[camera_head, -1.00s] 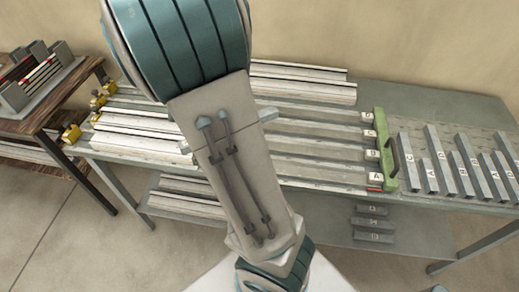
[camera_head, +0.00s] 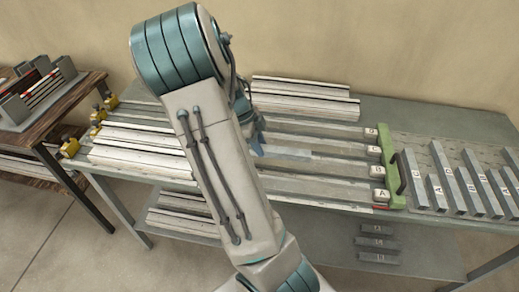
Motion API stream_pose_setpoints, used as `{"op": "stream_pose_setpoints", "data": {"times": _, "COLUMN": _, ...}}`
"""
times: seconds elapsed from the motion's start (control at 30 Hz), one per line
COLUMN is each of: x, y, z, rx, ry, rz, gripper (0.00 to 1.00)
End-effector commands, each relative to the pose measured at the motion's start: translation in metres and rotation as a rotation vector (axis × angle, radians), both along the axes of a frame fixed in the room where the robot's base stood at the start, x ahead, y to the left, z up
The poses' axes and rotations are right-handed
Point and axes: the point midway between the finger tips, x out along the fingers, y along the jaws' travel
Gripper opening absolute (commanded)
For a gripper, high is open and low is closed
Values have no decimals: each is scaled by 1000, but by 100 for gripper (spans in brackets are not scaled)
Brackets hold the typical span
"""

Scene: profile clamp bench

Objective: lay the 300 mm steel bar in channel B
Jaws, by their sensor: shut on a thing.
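My gripper (camera_head: 257,138) is partly hidden behind my arm, over the middle of the bench. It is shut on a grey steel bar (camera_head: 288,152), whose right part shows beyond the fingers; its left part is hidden. The bar lies roughly along the channels, in the picture between the rows of C and B. I cannot tell whether it touches the bench. Channel B (camera_head: 335,168) runs left from the block marked B (camera_head: 377,170), and its left part is behind my arm. The bar's length cannot be read.
A green upright stop (camera_head: 388,165) with a dark handle stands at the channels' right end. Several lettered grey bars (camera_head: 440,188) lie right of it. Pale rails (camera_head: 305,88) lie at the back and more at the left, near yellow clamps (camera_head: 70,148).

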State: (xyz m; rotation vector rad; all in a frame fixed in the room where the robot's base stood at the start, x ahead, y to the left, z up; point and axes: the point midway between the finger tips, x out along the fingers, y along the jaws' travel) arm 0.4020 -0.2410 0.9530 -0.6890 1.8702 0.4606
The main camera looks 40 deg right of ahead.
Motion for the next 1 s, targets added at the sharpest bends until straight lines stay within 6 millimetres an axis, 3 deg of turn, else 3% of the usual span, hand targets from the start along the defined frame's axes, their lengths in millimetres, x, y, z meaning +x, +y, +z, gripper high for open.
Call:
{"op": "stream_pose_setpoints", "data": {"times": 0.3, "x": 25, "y": -21, "z": -19, "rx": 0, "ry": 0, "rz": 1, "gripper": 0}}
{"op": "stream_pose_setpoints", "data": {"times": 0.63, "x": 25, "y": -21, "z": -56, "rx": 1, "ry": 2, "rz": 0, "gripper": 0}}
{"op": "stream_pose_setpoints", "data": {"times": 1.0, "x": 26, "y": -21, "z": -63, "rx": 0, "ry": -1, "rz": 1, "gripper": 0}}
